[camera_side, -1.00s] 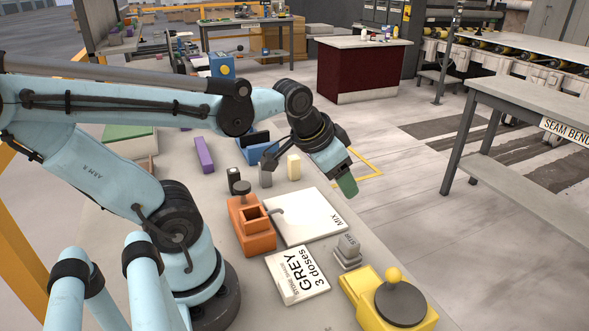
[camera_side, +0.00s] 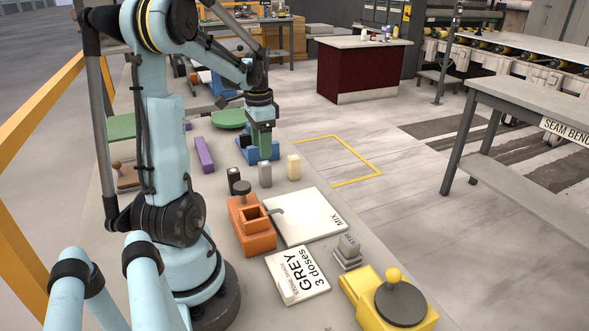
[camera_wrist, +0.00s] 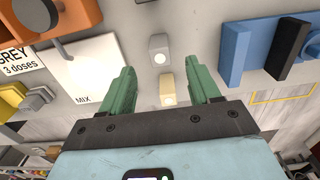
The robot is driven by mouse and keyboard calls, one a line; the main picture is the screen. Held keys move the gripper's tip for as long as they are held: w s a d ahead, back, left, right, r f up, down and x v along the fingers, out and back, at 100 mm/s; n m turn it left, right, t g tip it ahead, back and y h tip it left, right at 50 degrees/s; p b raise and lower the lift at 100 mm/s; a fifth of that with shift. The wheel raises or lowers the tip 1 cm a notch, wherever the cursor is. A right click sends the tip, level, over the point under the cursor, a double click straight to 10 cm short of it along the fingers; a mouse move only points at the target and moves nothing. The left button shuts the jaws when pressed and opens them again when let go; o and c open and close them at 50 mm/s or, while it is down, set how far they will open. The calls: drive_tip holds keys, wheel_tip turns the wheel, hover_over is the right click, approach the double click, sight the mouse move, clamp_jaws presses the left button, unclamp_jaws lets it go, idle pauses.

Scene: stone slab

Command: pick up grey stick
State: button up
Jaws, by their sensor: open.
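The grey stick (camera_side: 265,174) stands upright on the slab, between a black stick (camera_side: 233,178) and a cream stick (camera_side: 294,167). In the wrist view the grey stick (camera_wrist: 158,48) shows just beyond the fingertips, roughly midway between them. The cream stick (camera_wrist: 167,90) shows between the fingers, nearer the palm. My gripper (camera_side: 265,154) points down behind the grey stick in the side view. Its green fingers (camera_wrist: 160,74) are spread wide in the wrist view, with nothing held.
A blue stand (camera_side: 244,148) with a black bar on it (camera_wrist: 292,58) is close by. A purple block (camera_side: 204,155) lies left of it. The orange device (camera_side: 250,236), white MIX plate (camera_side: 312,215), GREY 3 doses card (camera_side: 300,285) and yellow device (camera_side: 365,290) are nearer the camera.

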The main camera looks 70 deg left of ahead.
sight(265, 174)
drive_tip(key=shift+w+f, duration=0.15)
drive_tip(key=shift+f, duration=2.4)
drive_tip(key=shift+w+f, duration=0.1)
drive_tip(key=shift+f, duration=2.45)
drive_tip(key=c, duration=1.1)
